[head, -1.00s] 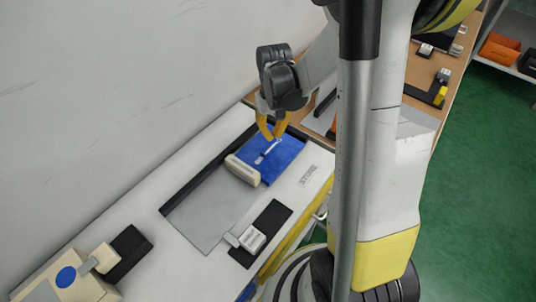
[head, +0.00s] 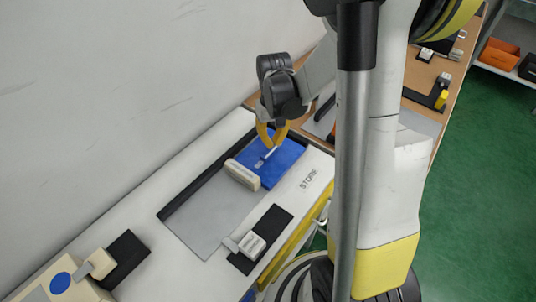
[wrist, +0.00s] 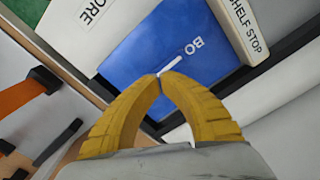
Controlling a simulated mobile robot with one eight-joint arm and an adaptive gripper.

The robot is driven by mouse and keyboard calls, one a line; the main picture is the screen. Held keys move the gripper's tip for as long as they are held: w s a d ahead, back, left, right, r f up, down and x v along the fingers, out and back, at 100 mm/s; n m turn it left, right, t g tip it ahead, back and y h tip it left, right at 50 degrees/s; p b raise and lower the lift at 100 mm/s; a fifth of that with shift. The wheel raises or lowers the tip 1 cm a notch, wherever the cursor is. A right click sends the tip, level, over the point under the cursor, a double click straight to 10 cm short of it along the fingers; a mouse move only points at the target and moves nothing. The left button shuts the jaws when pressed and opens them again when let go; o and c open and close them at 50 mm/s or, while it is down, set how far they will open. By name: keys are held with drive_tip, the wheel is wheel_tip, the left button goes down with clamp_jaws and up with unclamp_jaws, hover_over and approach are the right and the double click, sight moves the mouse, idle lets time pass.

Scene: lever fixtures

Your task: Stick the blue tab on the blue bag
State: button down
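The blue bag (head: 285,163) lies flat at the far end of the grey sheet on the white counter. In the wrist view the blue bag (wrist: 205,55) carries white letters, "BO". My gripper (head: 268,147) is low over the bag, its yellow fingertips together. In the wrist view my gripper (wrist: 162,75) meets at the end of a thin white strip (wrist: 172,64). I cannot tell whether the fingers pinch this strip or it lies on the bag. No separate blue tab can be made out. A blue disc (head: 60,283) shows on a beige box.
A beige block (head: 243,174), marked "SHELF STOP" in the wrist view, borders the bag. Grey sheet (head: 205,225) lies bare nearer me. A lever fixture (head: 248,244) sits at the counter's front. The wall rises behind. A brown table (head: 420,70) stands beyond.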

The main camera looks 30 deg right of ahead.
sight(273, 150)
drive_tip(key=shift+f+b, duration=1.5)
drive_tip(key=shift+f, duration=0.25)
idle(0.6)
drive_tip(key=shift+r, duration=0.15)
idle(0.3)
drive_tip(key=shift+r+p, duration=2.65)
drive_tip(key=shift+r, duration=0.75)
drive_tip(key=shift+a+r, duration=0.15)
drive_tip(key=shift+r, duration=0.1)
drive_tip(key=s+a+r+n+t, duration=0.2)
drive_tip(key=s+a+r+t, duration=0.5)
drive_tip(key=s+a+r, duration=0.4)
wheel_tip(273, 150, up, 4)
drive_tip(key=shift+a+f, duration=0.1)
drive_tip(key=shift+a, duration=1)
